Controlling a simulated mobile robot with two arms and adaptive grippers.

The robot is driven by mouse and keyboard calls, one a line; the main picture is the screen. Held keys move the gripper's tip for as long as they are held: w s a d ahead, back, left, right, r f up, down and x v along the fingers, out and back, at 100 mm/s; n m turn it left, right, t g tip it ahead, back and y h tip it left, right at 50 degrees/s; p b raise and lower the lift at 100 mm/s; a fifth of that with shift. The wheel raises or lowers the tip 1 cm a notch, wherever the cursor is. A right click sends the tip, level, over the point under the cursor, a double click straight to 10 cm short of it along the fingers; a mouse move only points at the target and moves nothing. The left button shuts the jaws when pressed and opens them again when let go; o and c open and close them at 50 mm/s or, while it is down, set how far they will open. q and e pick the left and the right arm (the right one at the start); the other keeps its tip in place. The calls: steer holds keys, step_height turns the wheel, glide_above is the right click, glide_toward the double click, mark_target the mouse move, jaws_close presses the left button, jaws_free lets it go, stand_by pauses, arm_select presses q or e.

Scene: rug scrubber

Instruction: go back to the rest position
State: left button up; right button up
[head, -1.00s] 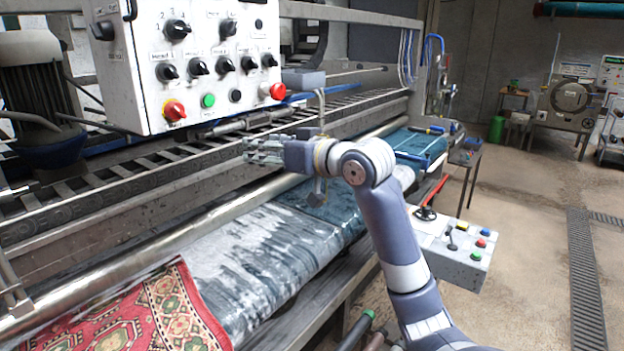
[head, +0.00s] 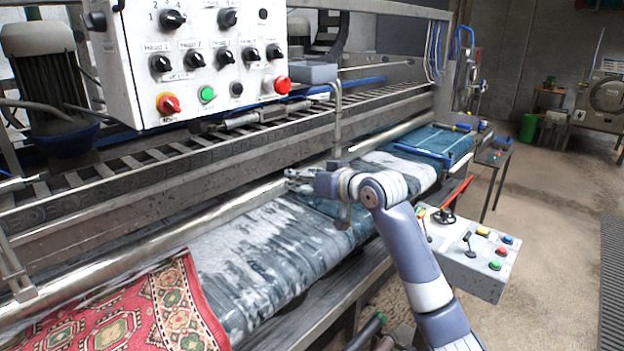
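My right arm comes in from the lower right. Its gripper (head: 299,181) points left over the scrubber bed, in front of the machine's metal rail. The fingers are small and seen from the side, so I cannot tell whether they are open or shut. No object shows in them. My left gripper is not in view.
A white control panel (head: 200,60) with knobs and buttons hangs at upper left. A wet blue-grey rug (head: 265,255) and a red patterned rug (head: 130,310) lie below my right arm. A grey control box (head: 478,262) stands right of it. Floor (head: 555,220) is clear at right.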

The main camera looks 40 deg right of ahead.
steer(key=shift+f, duration=0.1)
stand_by(0.5)
